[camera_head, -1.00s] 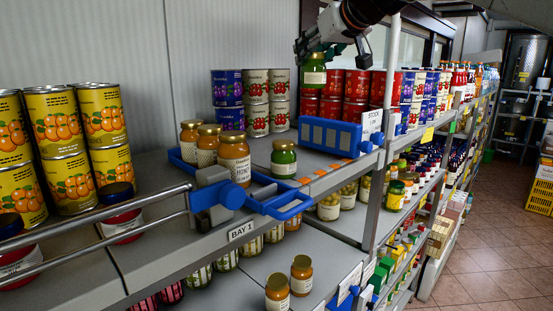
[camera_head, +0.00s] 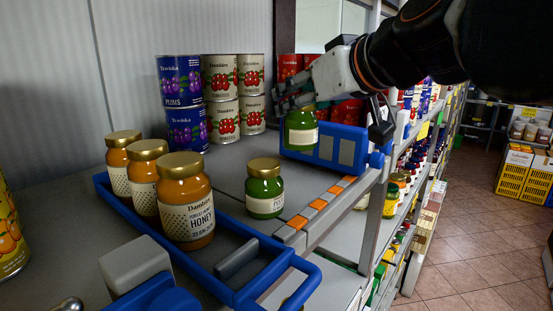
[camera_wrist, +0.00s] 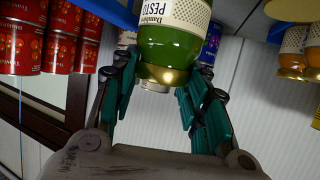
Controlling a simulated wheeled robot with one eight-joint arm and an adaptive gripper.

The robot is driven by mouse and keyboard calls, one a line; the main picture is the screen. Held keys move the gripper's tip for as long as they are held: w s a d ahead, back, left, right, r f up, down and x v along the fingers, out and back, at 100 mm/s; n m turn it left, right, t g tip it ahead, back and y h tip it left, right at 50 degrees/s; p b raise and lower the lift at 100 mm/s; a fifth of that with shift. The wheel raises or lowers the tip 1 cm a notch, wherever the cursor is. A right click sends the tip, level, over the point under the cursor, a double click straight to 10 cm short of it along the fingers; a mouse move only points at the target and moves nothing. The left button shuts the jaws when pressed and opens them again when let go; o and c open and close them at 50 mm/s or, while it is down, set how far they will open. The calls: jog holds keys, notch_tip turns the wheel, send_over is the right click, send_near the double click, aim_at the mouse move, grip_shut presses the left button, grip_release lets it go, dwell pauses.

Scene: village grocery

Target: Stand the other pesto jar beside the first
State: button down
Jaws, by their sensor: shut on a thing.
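One green pesto jar (camera_head: 264,190) with a gold lid stands upright on the grey shelf, just right of the honey jars. My gripper (camera_head: 304,101) is shut on a second green pesto jar (camera_head: 301,131), held up in the air above and to the right of the standing one, in front of the blue crate. In the wrist view the held pesto jar (camera_wrist: 170,45) sits between the teal finger pads, its gold lid toward the palm. The held jar looks upright in the head view, its top partly hidden by the fingers.
Several honey jars (camera_head: 186,205) stand in a blue tray (camera_head: 233,296) at the left. Stacked plum cans (camera_head: 181,82) and tomato cans (camera_head: 219,78) stand behind. A blue crate (camera_head: 340,146) is at the right shelf end. An orange-and-grey strip (camera_head: 318,204) edges the shelf. Bare shelf lies behind the standing jar.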

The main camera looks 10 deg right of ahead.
aim_at(311, 141)
jog(key=shift+f+p, duration=0.65)
jog(key=shift+f, duration=3.25)
jog(key=shift+f, duration=0.15)
jog(key=c, duration=0.9)
grip_release()
jog(key=shift+s+d+r, duration=0.1)
jog(key=shift+r, duration=0.1)
jog(key=b+v, duration=0.2)
jog(key=v, duration=0.9)
jog(key=shift+s+r, duration=0.25)
jog(key=shift+s, duration=0.1)
